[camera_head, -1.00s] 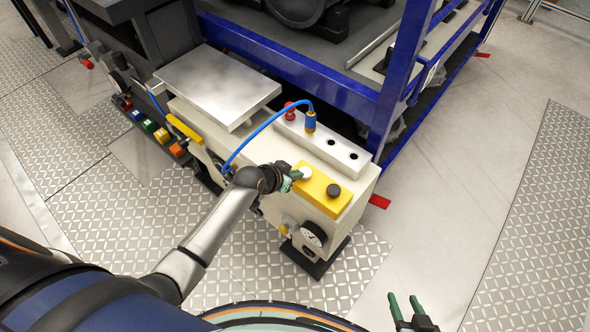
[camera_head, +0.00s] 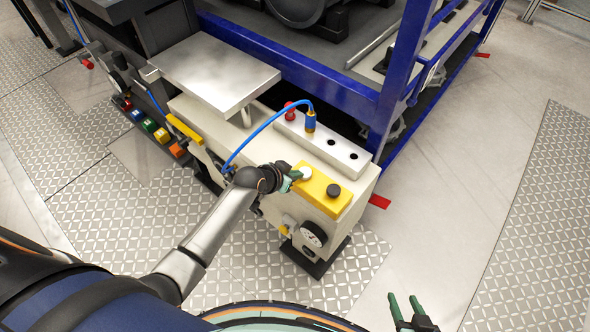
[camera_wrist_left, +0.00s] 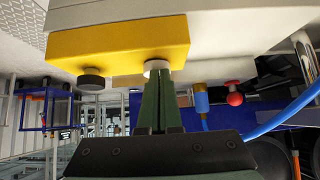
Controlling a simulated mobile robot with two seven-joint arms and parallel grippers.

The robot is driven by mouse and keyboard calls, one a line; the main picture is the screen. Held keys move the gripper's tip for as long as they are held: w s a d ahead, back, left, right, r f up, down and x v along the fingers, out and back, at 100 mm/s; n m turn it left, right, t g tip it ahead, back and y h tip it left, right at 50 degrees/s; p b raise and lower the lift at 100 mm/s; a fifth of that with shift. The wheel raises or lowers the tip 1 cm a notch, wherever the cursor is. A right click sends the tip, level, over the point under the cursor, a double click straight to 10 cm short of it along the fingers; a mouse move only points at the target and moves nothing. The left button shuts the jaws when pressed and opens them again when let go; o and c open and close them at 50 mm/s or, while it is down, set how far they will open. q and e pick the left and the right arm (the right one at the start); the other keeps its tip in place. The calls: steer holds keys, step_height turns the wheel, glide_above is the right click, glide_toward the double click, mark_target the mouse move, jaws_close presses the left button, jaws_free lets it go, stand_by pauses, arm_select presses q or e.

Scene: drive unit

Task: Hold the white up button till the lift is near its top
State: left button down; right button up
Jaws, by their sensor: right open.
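The white up button (camera_head: 305,173) sits on the yellow control box (camera_head: 325,192), left of a black button (camera_head: 333,190). My left gripper (camera_head: 293,175) is shut, with its green fingertips against the white button. In the left wrist view the closed fingers (camera_wrist_left: 160,85) meet the white button (camera_wrist_left: 156,67) under the yellow box. The silver lift plate (camera_head: 216,80) stands raised above the cream housing on a visible post (camera_head: 246,116). My right gripper (camera_head: 404,300) is open and empty at the bottom right, over the floor.
A blue frame (camera_head: 400,85) borders the housing at the back. The floor at right is clear.

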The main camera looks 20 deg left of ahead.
arm_select(q)
steer(key=shift+s+d+f, duration=0.15)
steer(key=shift+s+f, duration=0.2)
steer(key=shift+f, duration=0.1)
stand_by(0.4)
steer(key=r+p, duration=0.5)
steer(key=shift+w+r, duration=0.25)
steer(key=shift+w, duration=0.05)
steer(key=p+v, duration=0.1)
steer(key=v, duration=0.8)
steer(key=shift+s+a, duration=0.2)
steer(key=shift+s, duration=0.05)
steer(key=shift+r, duration=0.1)
steer(key=s+d+f+n, duration=0.1)
steer(key=s+f, duration=0.2)
steer(key=s, duration=0.5)
steer(key=s+d+f+n, duration=0.1)
steer(key=s+f, duration=0.2)
steer(key=s, duration=0.6)
steer(key=shift+d+f+t+y, duration=0.2)
steer(key=shift+d+t+y, duration=0.1)
steer(key=shift+y, duration=0.1)
steer(key=shift+s, duration=0.1)
